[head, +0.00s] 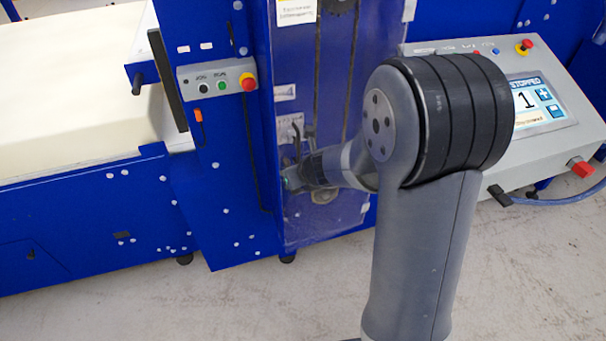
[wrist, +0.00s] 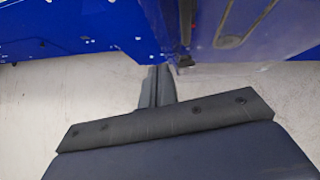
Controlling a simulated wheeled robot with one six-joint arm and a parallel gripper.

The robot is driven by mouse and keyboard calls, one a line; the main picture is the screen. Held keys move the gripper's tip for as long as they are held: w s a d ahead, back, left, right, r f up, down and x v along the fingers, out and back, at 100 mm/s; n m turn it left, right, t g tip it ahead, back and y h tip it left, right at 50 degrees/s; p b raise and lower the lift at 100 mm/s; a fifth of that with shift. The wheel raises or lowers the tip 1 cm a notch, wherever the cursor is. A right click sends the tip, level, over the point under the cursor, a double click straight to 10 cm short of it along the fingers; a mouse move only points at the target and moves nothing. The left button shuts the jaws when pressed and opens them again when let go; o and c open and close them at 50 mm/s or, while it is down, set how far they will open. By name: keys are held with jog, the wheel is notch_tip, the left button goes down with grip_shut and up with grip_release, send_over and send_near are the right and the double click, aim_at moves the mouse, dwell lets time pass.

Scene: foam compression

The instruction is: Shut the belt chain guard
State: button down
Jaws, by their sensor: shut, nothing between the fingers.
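The belt chain guard (head: 345,100) is a clear, upright panel on the blue machine in the head view, with dark vertical strips behind it. Its lower part also shows at the upper right of the wrist view (wrist: 270,50). My gripper (head: 290,182) is at the lower left part of the guard in the head view. In the wrist view my gripper (wrist: 160,72) has its fingers together, with nothing between them, by the guard's lower edge. I cannot tell whether it touches the guard. My arm hides the guard's lower right part.
A grey button box (head: 217,75) with a red stop button is on the blue post left of the guard. A control console (head: 540,110) reading "STOPPED" stands at the right. A cream foam block (head: 65,90) lies at the left. Grey floor (head: 240,305) in front is clear.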

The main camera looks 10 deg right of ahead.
aim_at(304, 148)
jog(key=p+v, duration=0.2)
jog(key=v, duration=0.5)
jog(key=shift+r+p, duration=0.3)
jog(key=shift+p, duration=0.05)
jog(key=c, duration=2.1)
grip_release()
jog(key=shift+s+a, duration=0.15)
jog(key=shift+s, duration=0.05)
jog(key=shift+o, duration=0.8)
jog(key=shift+f, duration=0.2)
jog(key=o, duration=0.4)
jog(key=f+y+b, duration=0.1)
jog(key=w+d+f+n+y+b, duration=0.1)
jog(key=y+b, duration=0.1)
jog(key=d+f+n+y+b, duration=0.1)
jog(key=f, duration=0.1)
jog(key=shift+w+f+y, duration=0.1)
jog(key=shift+w+y, duration=0.15)
jog(key=shift+y, duration=0.05)
jog(key=w+d+r+n+t+y+b, duration=0.25)
jog(key=d+t+y, duration=0.2)
jog(key=d, duration=0.25)
jog(key=shift+n+g+y, duration=0.35)
jog(key=shift+g+y, duration=0.1)
jog(key=x, duration=0.6)
jog(key=p+x, duration=0.1)
jog(key=x, duration=0.2)
jog(key=shift+s+a+r, duration=0.1)
jog(key=shift+a+r, duration=0.15)
jog(key=shift+a, duration=0.25)
